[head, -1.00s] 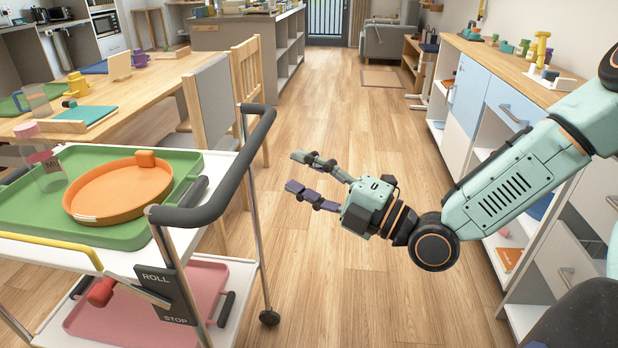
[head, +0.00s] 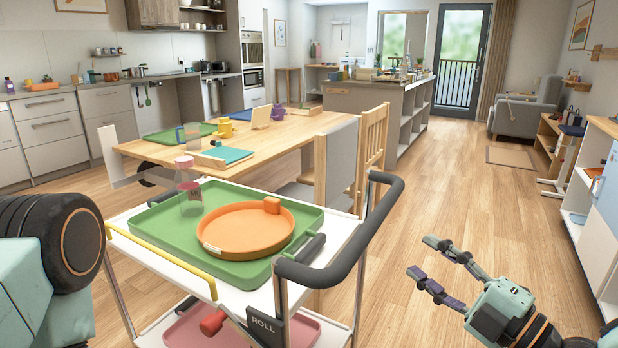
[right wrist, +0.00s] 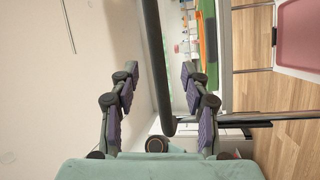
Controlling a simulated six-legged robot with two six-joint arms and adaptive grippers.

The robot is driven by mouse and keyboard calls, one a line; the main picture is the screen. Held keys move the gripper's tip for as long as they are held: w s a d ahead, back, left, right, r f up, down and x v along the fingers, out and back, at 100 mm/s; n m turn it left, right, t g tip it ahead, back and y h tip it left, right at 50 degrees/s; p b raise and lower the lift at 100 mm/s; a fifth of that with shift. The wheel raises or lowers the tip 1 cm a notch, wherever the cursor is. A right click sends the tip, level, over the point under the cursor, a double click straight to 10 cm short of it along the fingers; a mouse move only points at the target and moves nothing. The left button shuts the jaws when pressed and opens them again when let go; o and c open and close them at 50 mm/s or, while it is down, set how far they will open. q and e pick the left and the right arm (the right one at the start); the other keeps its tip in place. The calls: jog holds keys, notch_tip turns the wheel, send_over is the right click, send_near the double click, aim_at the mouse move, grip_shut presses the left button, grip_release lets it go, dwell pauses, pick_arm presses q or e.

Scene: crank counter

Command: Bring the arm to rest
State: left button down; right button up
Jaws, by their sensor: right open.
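My right gripper (head: 432,262) is open and empty at the lower right of the head view, above the wood floor and to the right of the trolley. Its two fingers stand apart in the right wrist view (right wrist: 160,95), with a dark bar, likely the trolley handle (right wrist: 155,60), seen between and beyond them. I cannot tell how far off that bar is. Part of my left arm (head: 45,270) shows at the lower left of the head view; its gripper is out of the picture.
The trolley with its dark handle (head: 345,255) stands close in front. Its green tray (head: 160,225) holds an orange round tray (head: 245,230) and a clear bottle (head: 188,190). A wooden table (head: 280,130) is behind. Floor to the right of the trolley is clear.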

jog(key=s+f+m+g+h+p, duration=0.1)
jog(key=s+f+m+g+h, duration=0.2)
jog(key=f+m, duration=0.6)
jog(key=s+f+m+g+h+p, duration=0.1)
jog(key=f+m+g+h, duration=0.3)
jog(key=f+m, duration=0.5)
jog(key=s+f+m+g+h+p, duration=0.1)
jog(key=s+f+g, duration=0.3)
jog(key=s, duration=0.8)
jog(key=s+f+m+g+h+p, duration=0.2)
jog(key=s+f+g, duration=0.3)
jog(key=s, duration=0.7)
notch_tip(320, 180, down, 2)
jog(key=shift+s+d+f+m+g+h, duration=0.15)
jog(key=shift+s+d+m+g+h, duration=0.2)
jog(key=shift+m, duration=0.25)
jog(key=shift+a, duration=0.1)
